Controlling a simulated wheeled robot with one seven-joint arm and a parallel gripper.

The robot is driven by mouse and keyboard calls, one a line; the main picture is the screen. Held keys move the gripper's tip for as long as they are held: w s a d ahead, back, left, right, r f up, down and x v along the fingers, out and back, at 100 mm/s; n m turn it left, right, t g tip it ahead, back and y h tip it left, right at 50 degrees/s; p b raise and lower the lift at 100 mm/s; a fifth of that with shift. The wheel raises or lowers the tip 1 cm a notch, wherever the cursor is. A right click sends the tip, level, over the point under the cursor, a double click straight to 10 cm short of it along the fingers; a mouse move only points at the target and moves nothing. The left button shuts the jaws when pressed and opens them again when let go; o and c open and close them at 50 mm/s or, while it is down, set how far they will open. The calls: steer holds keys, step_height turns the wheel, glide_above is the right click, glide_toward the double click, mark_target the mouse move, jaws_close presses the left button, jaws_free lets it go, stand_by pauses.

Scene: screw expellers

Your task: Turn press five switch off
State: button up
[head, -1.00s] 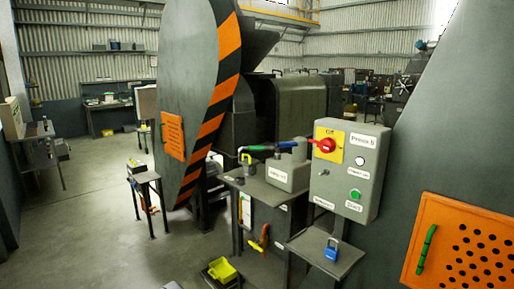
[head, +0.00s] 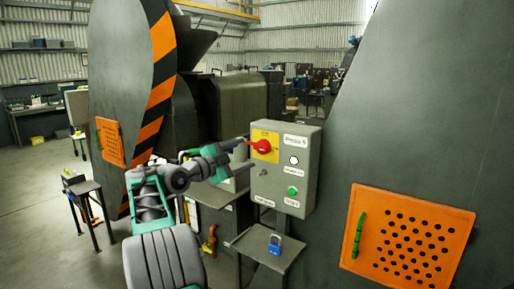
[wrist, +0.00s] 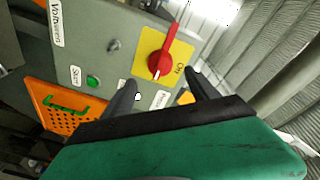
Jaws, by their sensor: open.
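The grey press 5 control box (head: 285,180) carries a red rotary switch (head: 263,147) on a yellow plate. Its handle points left in the head view, while a small label sits at the plate's top. In the wrist view the red switch (wrist: 161,64) lies just beyond my fingertips, its handle pointing up and the "Off" label at its lower right. My gripper (wrist: 160,87) is open and empty, with its dark fingers spread on either side below the knob and apart from the handle. In the head view my gripper (head: 238,146) is just left of the switch; its fingertips are hard to make out.
The box also has a green start button (head: 292,190) and a white lamp. Below it a small shelf (head: 258,246) holds a blue padlock (head: 274,245). An orange perforated panel (head: 408,238) is at right. A striped press guard (head: 125,90) stands behind my arm.

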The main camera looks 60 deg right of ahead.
mark_target(258, 149)
steer(key=p+x, duration=0.2)
steer(key=x, duration=0.4)
steer(key=shift+r+p, duration=0.15)
steer(key=shift+p, duration=0.2)
steer(key=shift+d, duration=0.6)
steer(key=shift+c, duration=0.5)
steer(key=shift+f, duration=0.2)
steer(key=c, duration=1.3)
steer(key=shift+o, duration=0.2)
